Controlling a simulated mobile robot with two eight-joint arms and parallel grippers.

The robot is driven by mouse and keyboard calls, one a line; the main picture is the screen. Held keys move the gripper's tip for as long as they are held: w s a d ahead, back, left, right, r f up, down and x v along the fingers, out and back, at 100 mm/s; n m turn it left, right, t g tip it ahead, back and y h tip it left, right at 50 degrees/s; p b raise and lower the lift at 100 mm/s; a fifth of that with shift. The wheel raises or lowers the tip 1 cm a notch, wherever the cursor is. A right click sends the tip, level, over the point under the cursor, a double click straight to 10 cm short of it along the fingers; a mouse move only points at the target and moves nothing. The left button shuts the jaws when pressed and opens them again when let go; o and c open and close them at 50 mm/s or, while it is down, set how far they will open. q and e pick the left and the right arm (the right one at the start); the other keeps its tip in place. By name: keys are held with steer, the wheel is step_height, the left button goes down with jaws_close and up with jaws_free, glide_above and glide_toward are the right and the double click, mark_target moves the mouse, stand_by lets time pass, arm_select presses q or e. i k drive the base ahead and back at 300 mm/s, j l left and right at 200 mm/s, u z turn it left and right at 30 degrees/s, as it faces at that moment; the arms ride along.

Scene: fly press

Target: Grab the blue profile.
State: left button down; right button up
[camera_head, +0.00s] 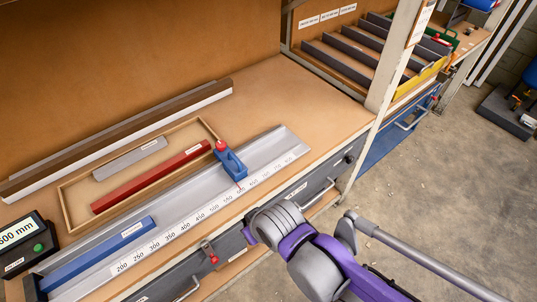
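The blue profile (98,253) is a long blue bar with a white label near its right end. It lies in the grey measuring channel (262,154) at the left part, behind the white number scale. A blue stop block (231,164) with a red knob sits farther right on the channel, apart from the profile. A purple and grey arm of mine (318,257) comes in from the lower right, in front of the bench edge and clear of the profile. I see no gripper fingers on it. My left gripper is not in view.
Behind the channel, a wooden tray (66,208) holds a red bar (150,178) and a grey bar (130,158). A display box (25,243) reading 500 mm stands at the left. A rack (350,52) and a shelf post (401,55) are at the upper right. Floor is open at right.

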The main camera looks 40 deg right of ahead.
mark_target(82, 263)
steer(key=z, duration=0.95)
steer(key=u, duration=1.65)
steer(key=l+u, duration=0.4)
steer(key=j, duration=0.1)
